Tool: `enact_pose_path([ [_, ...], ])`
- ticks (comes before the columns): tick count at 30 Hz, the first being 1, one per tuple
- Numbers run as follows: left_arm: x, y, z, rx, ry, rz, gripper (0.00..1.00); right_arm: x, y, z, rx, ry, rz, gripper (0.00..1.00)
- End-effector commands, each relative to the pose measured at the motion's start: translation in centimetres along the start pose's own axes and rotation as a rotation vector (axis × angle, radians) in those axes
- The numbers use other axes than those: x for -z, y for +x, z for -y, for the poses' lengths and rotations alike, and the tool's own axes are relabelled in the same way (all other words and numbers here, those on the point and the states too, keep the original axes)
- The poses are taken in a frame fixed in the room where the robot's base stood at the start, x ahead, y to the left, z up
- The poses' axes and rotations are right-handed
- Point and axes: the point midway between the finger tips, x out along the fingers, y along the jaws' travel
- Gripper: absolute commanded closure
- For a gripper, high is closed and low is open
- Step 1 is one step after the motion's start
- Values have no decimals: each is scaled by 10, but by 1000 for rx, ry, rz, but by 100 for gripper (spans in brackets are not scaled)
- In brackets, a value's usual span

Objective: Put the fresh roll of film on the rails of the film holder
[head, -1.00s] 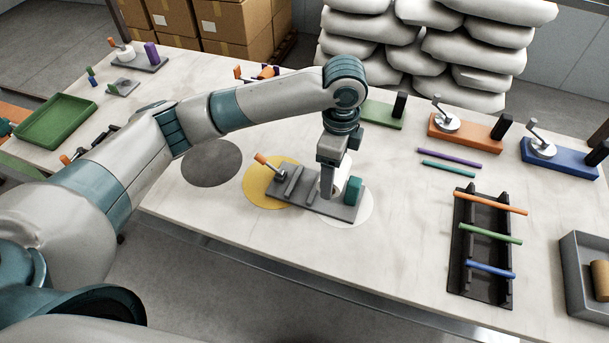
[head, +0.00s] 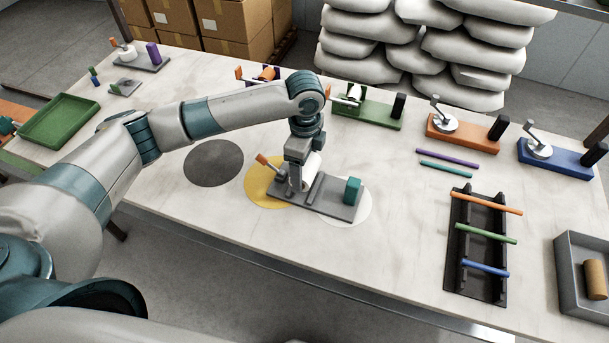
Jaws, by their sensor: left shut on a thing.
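The film holder (head: 334,204) is a dark grey plate with raised rails, an orange-handled crank at its left end and a teal block (head: 352,190) at its right end. It lies across a yellow disc (head: 258,190) and a white disc. My left gripper (head: 297,182) points down over the holder's left half, beside the crank. It is shut on a white roll of film (head: 313,166), partly hidden behind the fingers. The roll is at the rails; I cannot tell whether it touches them. My right gripper is not in view.
A black rack (head: 480,222) with orange, green and blue rods stands at the right, near a grey bin (head: 562,268) holding a brown roll. Purple and teal rods lie loose behind the rack. Several crank devices line the back. A dark grey disc (head: 213,163) lies bare at left.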

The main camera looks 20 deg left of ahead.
Motion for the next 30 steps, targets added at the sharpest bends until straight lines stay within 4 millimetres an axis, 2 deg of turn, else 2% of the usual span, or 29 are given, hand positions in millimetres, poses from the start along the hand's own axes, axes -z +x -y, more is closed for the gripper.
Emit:
enact_pose_path([
  [9, 0, 33, -1, -2, 0, 0, 54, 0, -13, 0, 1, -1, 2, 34],
  [19, 0, 36, -1, 0, 0, 0, 54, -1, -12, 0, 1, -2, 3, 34],
  [20, 0, 36, -1, -1, 0, 1, 28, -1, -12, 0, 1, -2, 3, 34],
  [22, 0, 36, -1, 0, 0, 1, 11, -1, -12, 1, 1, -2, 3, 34],
  [30, 0, 36, -1, 0, 0, 0, 11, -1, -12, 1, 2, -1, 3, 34],
])
